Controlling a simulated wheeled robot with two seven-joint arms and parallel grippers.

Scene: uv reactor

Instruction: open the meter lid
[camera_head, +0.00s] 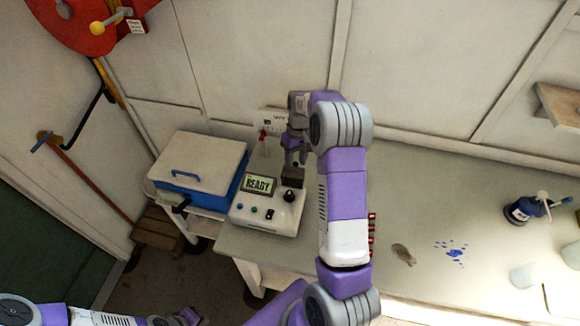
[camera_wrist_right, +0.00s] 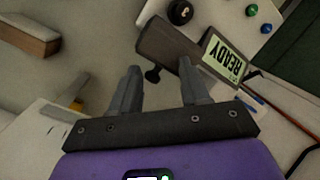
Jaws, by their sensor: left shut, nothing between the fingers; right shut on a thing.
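The meter (camera_head: 268,212) is a white box on the left end of the bench, with a lit green READY display (camera_head: 259,185). Its dark brown lid (camera_head: 292,177) is at the meter's back right, and it also shows in the right wrist view (camera_wrist_right: 172,42). A small dark knob (camera_wrist_right: 153,75) sticks out from the lid towards my right gripper. My right gripper (camera_head: 294,155) is just above the lid, its fingers on either side of the knob in the right wrist view (camera_wrist_right: 160,78). How far the lid is tilted is unclear. My left gripper (camera_head: 187,317) is shut and empty at the bottom edge.
A blue box with a white top and blue handle (camera_head: 197,163) stands left of the meter. A white wall panel (camera_head: 272,122) is behind. The bench middle is mostly clear.

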